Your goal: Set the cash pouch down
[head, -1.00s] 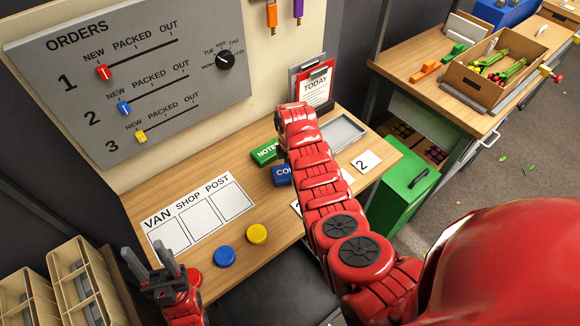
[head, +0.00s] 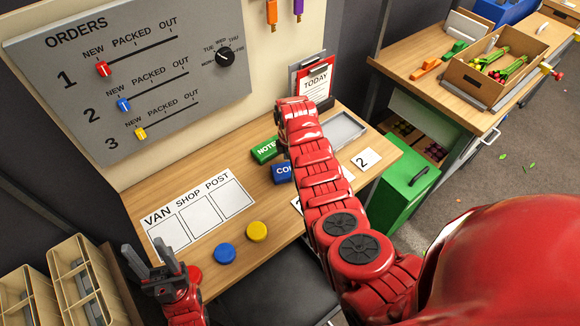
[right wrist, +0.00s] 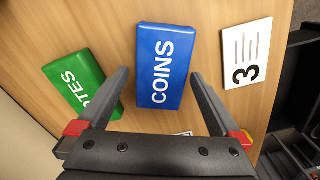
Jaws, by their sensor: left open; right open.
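Two pouches lie flat on the wooden desk: a blue one marked COINS (right wrist: 165,66) and a green one marked NOTES (right wrist: 83,88). In the head view the blue pouch (head: 282,173) is partly hidden by my right arm, and the green pouch (head: 265,150) lies just behind it. My right gripper (right wrist: 163,90) is open above the desk, its fingers on either side of the blue pouch's near part. I cannot tell whether they touch it. The right fingertips are hidden in the head view. My left gripper (head: 155,262) is open and empty at the desk's front left edge.
A white sheet marked VAN SHOP POST (head: 200,212) lies at the left, with blue (head: 225,253), yellow (head: 257,231) and red (head: 193,275) discs before it. Numbered cards (head: 365,160), a grey tray (head: 343,131) and a clipboard (head: 315,84) are at the right.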

